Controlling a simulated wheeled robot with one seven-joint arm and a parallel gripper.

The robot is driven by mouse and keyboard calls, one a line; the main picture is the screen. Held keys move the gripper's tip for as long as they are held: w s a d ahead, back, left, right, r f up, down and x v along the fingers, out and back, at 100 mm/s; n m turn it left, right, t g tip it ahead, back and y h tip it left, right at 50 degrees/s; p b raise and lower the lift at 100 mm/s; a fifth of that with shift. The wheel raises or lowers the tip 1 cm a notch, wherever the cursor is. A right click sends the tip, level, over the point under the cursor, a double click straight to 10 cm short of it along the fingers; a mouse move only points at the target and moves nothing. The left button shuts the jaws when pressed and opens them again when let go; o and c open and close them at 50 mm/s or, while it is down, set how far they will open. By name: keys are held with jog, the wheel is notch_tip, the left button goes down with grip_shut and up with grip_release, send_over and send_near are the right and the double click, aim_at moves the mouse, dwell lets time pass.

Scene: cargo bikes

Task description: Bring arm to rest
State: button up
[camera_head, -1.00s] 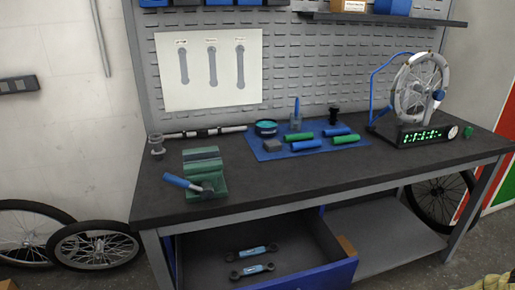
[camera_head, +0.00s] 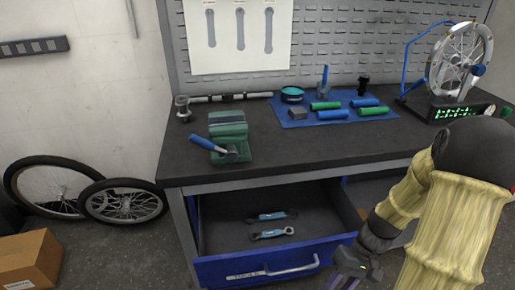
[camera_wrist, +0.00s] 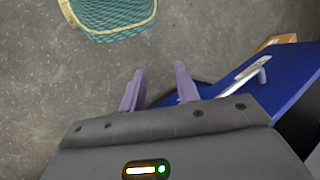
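My arm, in a pale yellow sleeve, comes in at the right of the head view and hangs down in front of the workbench. My gripper (camera_head: 348,272) is low, beside the right end of the open blue drawer's front (camera_head: 222,268), and is partly cut off by the lower picture edge. In the wrist view its two purple fingers (camera_wrist: 159,84) stand apart with only grey floor between them. The drawer's blue front and pale handle (camera_wrist: 243,75) lie just to the right of the fingers. Whether they touch the drawer is not clear.
Two blue-and-grey wrenches (camera_head: 271,234) lie in the drawer. A cardboard box (camera_head: 28,258) and wheels (camera_head: 122,203) stand left. Floor in front is partly clear.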

jog(key=w+a+r+t+h, duration=0.2)
jog(key=a+r+t+h, duration=0.35)
jog(key=r, duration=0.35)
notch_tip(320, 180, up, 27)
jog(key=p, duration=2.7)
jog(key=shift+d+t, duration=0.2)
jog(key=shift+t, duration=0.15)
jog(key=shift+w+y, duration=0.15)
jog(key=shift+y, duration=0.1)
